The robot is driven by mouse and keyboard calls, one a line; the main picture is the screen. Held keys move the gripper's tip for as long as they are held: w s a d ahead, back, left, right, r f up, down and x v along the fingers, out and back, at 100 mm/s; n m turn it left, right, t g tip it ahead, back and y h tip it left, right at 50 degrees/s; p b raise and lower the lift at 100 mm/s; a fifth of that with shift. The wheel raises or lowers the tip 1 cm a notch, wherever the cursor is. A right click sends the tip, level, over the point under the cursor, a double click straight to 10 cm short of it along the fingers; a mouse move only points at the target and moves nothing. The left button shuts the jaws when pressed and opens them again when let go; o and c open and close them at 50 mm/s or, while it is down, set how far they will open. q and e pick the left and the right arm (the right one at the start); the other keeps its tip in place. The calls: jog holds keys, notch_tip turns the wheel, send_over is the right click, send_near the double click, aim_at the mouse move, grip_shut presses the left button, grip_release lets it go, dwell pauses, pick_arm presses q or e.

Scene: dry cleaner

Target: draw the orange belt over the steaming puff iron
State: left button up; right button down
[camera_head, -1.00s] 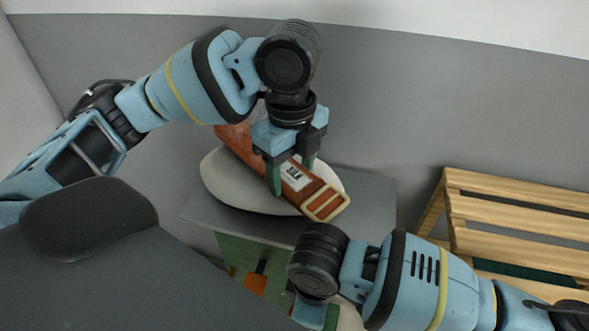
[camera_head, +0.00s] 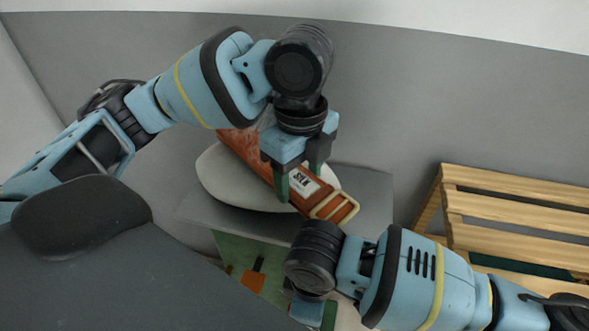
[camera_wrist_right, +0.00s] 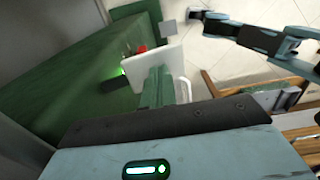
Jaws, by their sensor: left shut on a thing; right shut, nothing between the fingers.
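The orange belt (camera_head: 236,142) lies slantwise across the pale rounded puff iron (camera_head: 222,188) in the head view. Its pale buckle (camera_head: 335,208) hangs past the pad's right edge, and a white label with dark letters sits near it. My left gripper (camera_head: 299,180) points down from above and is shut on the belt close to the label. The gripper hides part of the belt's middle. No steam can be made out. My right gripper (camera_head: 316,312) is low in the head view, in front of the stand; its green fingers (camera_wrist_right: 165,88) are shut and empty in the wrist view.
The pad sits on a grey top (camera_head: 372,190) above a green front (camera_head: 235,250) with an orange patch. A slatted wooden rack (camera_head: 510,218) stands at the right. A grey wall runs behind. A white plate (camera_wrist_right: 165,60) shows near my right fingers in the wrist view.

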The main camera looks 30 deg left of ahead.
aim_at(314, 194)
pick_arm(q)
jog(key=shift+s+d, duration=0.15)
jog(key=shift+d, duration=0.6)
jog(key=shift+s+d, duration=0.15)
jog(key=shift+d, duration=0.6)
jog(key=shift+d, duration=0.1)
jog(key=shift+w+a, duration=0.15)
jog(key=shift+a, duration=0.65)
jog(key=shift+w+a, duration=0.15)
jog(key=shift+a, duration=0.6)
jog(key=shift+w+a+f, duration=0.1)
jog(key=shift+a+f, duration=0.05)
jog(key=shift+a, duration=0.55)
jog(key=shift+w+a+f, duration=0.1)
jog(key=shift+a, duration=0.55)
jog(key=shift+d+f, duration=0.1)
jog(key=shift+s+d, duration=0.25)
jog(key=shift+d, duration=0.6)
jog(key=shift+s+d+r, duration=0.1)
jog(key=shift+s+d, duration=0.05)
jog(key=shift+d, duration=0.85)
jog(key=shift+s+d+r, duration=0.1)
jog(key=shift+s+d, duration=0.05)
jog(key=shift+d, duration=0.8)
